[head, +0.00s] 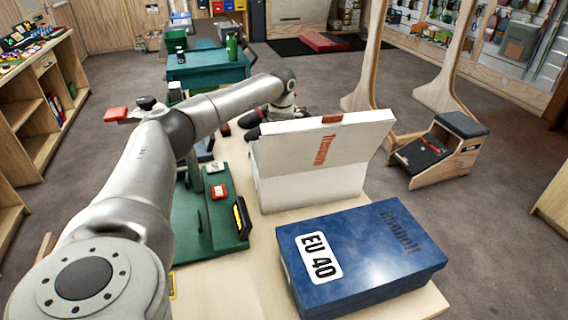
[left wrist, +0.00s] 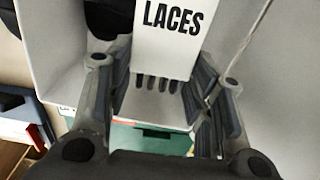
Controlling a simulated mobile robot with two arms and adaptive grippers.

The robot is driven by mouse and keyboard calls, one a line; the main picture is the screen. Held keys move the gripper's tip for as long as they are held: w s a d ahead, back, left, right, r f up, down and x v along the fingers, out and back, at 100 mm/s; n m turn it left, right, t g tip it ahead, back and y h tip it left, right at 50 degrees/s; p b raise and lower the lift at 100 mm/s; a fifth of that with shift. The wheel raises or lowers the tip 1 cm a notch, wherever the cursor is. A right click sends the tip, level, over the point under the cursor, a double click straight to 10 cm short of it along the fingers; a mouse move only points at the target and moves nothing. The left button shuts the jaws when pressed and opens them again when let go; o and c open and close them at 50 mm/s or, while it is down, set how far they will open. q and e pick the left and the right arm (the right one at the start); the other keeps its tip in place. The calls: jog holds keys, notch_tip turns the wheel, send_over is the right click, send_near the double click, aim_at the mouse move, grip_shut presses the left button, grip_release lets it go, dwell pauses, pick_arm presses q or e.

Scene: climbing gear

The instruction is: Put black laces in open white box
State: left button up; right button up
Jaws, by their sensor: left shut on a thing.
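The open white box (head: 310,185) stands on the wooden table with its lid raised, showing orange lettering. My left arm reaches over to the far side of that lid, and the lid hides much of my left gripper (head: 285,112). In the left wrist view my left gripper (left wrist: 160,100) is shut on the laces (left wrist: 172,35), a white card marked LACES with black lace ends below it. White box walls (left wrist: 275,85) show around the fingers; I cannot tell how deep the laces are. My right gripper is not in view.
A blue shoe box (head: 360,260) marked EU 40 sits at the table's front right. A green tray (head: 185,225) with small items lies left of the white box. A wooden bench (head: 440,155) stands on the floor to the right. Dark shapes (left wrist: 105,15) show at the wrist view's top left.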

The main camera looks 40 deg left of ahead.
pick_arm(q)
jog(key=shift+w+d+f, duration=0.1)
jog(key=shift+w+f, duration=0.1)
jog(key=shift+f, duration=0.05)
notch_tip(320, 180, down, 3)
jog(key=shift+w+r+p, duration=0.1)
jog(key=shift+p, duration=0.45)
jog(key=shift+f, duration=0.35)
jog(key=shift+f, duration=0.55)
jog(key=o, duration=0.8)
jog(key=shift+r, duration=0.1)
